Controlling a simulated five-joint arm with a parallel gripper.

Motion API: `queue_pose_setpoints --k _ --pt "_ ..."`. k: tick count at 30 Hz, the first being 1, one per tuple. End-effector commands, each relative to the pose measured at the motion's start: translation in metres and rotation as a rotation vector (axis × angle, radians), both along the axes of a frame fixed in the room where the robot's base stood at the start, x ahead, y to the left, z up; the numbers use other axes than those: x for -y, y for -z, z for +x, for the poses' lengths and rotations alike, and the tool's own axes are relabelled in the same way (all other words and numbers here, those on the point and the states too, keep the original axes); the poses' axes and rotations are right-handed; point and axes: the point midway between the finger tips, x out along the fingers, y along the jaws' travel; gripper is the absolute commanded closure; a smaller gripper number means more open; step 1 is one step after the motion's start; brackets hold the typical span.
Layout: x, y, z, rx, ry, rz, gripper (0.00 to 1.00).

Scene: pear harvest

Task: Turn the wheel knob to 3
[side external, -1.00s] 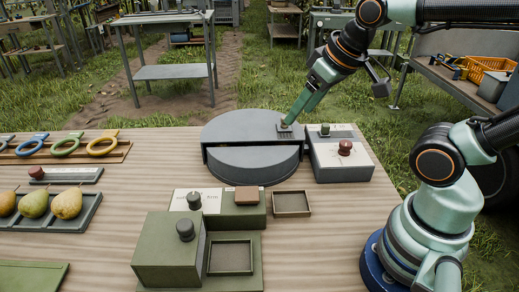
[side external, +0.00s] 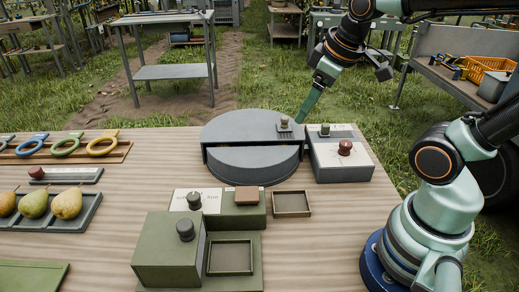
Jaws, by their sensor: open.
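A round grey drum (side external: 253,128) with an open front stands at the back middle of the table. A small knob (side external: 284,122) sits on a grey plate at the drum's top right. My gripper (side external: 300,121) points down just right of this knob, apart from it, and holds nothing visible. Its jaw gap is too small to make out. A grey box (side external: 343,174) right of the drum has a pale top with a red-brown knob (side external: 345,148) and a small green knob (side external: 325,129). The pictures do not show which knob is the wheel knob; no numbers are readable.
Green boxes with dark knobs (side external: 185,229) stand in front of the drum, beside small open trays (side external: 292,203). Pears (side external: 67,203) lie in a tray at left, below a rack of coloured rings (side external: 100,143).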

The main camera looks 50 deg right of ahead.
Motion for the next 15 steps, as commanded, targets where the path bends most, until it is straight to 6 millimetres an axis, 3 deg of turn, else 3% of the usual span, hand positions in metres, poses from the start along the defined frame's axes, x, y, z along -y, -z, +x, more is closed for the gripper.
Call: queue_pose_setpoints --k 6,15 --pt "0.051 0.009 0.004 -0.149 -0.320 -0.152 0.24" --pt "0.120 0.026 -0.005 -0.320 -0.818 -0.241 0.24"
